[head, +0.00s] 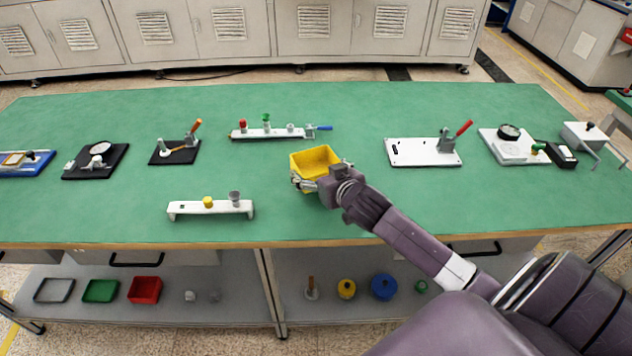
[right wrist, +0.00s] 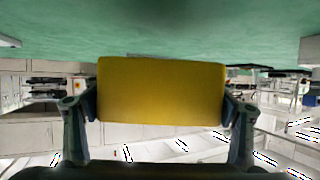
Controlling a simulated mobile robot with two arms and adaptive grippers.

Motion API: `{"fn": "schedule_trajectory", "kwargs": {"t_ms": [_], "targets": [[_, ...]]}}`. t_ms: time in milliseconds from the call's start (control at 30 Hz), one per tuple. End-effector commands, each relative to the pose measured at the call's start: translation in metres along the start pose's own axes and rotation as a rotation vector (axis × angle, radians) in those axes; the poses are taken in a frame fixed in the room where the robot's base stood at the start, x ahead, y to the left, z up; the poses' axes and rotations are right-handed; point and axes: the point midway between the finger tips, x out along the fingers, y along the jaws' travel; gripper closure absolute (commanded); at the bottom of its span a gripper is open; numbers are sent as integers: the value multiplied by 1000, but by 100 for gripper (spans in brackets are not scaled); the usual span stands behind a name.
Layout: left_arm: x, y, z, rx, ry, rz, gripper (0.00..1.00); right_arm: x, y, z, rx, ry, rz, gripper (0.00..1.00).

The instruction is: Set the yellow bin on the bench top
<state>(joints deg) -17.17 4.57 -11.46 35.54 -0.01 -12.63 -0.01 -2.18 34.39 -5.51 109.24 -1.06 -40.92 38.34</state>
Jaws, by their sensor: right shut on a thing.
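The yellow bin (head: 316,158) is an open-topped box over the middle of the green bench top (head: 330,225) in the head view. My right gripper (head: 322,176) is shut on it, with its fingers on the bin's near part. In the right wrist view the bin (right wrist: 161,90) sits between the two fingers of my right gripper (right wrist: 160,110), its plain yellow wall facing the camera. The green surface lies just beyond the bin's edge there. I cannot tell whether the bin's underside touches the bench. My left gripper is not in view.
A white rail fixture (head: 270,132) lies behind the bin and a white stand (head: 211,208) is to its front left. A white plate with a red-handled clamp (head: 424,152) is to the right. Black fixtures stand at left. Bench space around the bin is clear.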

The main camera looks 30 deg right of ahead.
Motion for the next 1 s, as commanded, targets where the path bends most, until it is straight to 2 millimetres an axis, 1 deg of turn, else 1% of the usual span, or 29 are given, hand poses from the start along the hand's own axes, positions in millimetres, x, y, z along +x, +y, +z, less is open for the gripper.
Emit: {"fn": "schedule_trajectory", "kwargs": {"t_ms": [67, 200, 300, 700, 733, 867, 1000], "targets": [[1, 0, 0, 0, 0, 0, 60, 3, 0, 7, -1, -1, 1, 47], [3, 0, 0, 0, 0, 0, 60, 11, 0, 28, 0, -2, 0, 47], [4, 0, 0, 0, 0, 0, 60, 16, 0, 38, -1, 0, 0, 47], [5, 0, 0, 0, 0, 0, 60, 18, 0, 43, 0, 0, -1, 47], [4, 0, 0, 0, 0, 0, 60, 18, 0, 43, -1, -1, 0, 18], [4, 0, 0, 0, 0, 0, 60, 17, 0, 43, -1, -1, 0, 3], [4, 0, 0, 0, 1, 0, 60, 17, 0, 42, -1, -1, 0, 3]]}}
